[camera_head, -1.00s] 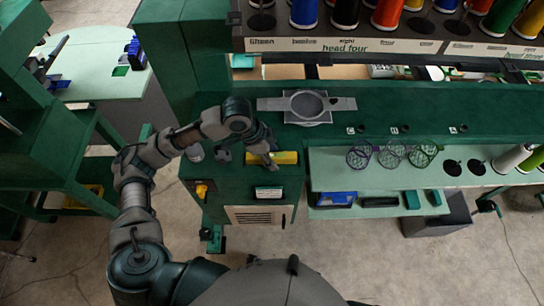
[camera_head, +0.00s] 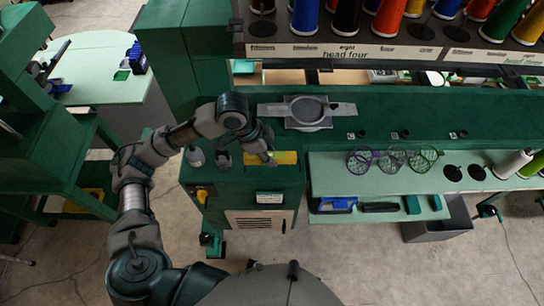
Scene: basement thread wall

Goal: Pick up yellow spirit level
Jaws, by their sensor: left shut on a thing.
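The yellow spirit level (camera_head: 286,158) is a short yellow bar at the top of the green machine cabinet, left of centre in the head view. My left gripper (camera_head: 268,158) reaches down from above and is shut on the spirit level near its middle. The fingers hide part of the bar. Whether it is clear of the cabinet top cannot be told. My right gripper does not show.
A grey round frame (camera_head: 306,112) lies on the green beam behind. A grey-white bottle-like item (camera_head: 195,157) stands left of my gripper. Wire baskets (camera_head: 393,160) sit on the shelf at right, with blue and dark tools (camera_head: 337,203) below. Thread cones (camera_head: 389,17) line the top.

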